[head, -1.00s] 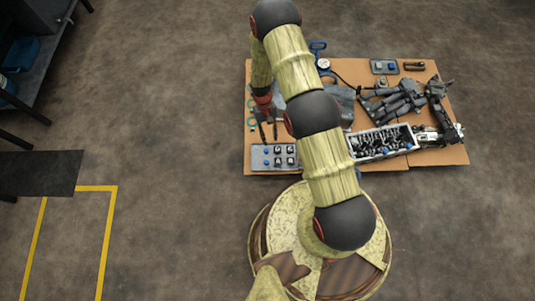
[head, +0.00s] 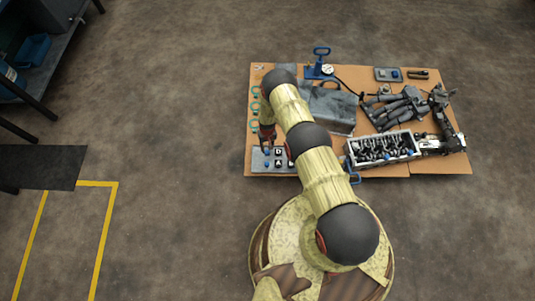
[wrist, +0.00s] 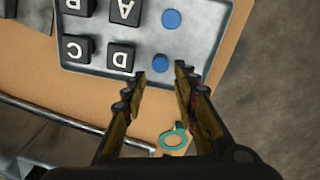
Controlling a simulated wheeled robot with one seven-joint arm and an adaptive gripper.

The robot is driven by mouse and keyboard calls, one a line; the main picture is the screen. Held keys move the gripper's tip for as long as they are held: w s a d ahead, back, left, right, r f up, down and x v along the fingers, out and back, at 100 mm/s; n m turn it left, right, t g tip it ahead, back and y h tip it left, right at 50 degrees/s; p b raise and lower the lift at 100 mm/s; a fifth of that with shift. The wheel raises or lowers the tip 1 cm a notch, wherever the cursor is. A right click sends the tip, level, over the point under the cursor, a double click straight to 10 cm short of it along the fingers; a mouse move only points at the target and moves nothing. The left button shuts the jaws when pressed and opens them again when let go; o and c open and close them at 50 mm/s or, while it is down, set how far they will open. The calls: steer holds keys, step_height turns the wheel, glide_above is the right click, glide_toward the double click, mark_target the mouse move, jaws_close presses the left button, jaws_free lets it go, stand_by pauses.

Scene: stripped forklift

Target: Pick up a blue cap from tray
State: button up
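The grey tray (wrist: 97,61) lies on the brown board and holds black lettered blocks and two blue caps. In the wrist view one blue cap (wrist: 160,63) lies close to the tray's near edge, just beyond my gripper tips. The other blue cap (wrist: 171,19) lies farther in. My gripper (wrist: 161,74) is open and empty, its two fingers on either side of a gap in line with the nearer cap.
A teal ring (wrist: 173,136) lies on the board below the fingers. Black blocks (wrist: 120,57) stand left of the caps. A grey metal case (head: 330,107), an engine block (head: 383,150) and a robotic hand (head: 395,108) crowd the board (head: 300,68) to the right.

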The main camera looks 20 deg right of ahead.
mark_target(267, 152)
step_height(267, 152, down, 7)
steer(key=b, duration=0.3)
steer(key=shift+r, duration=0.1)
steer(key=shift+c, duration=0.5)
steer(key=c, duration=0.4)
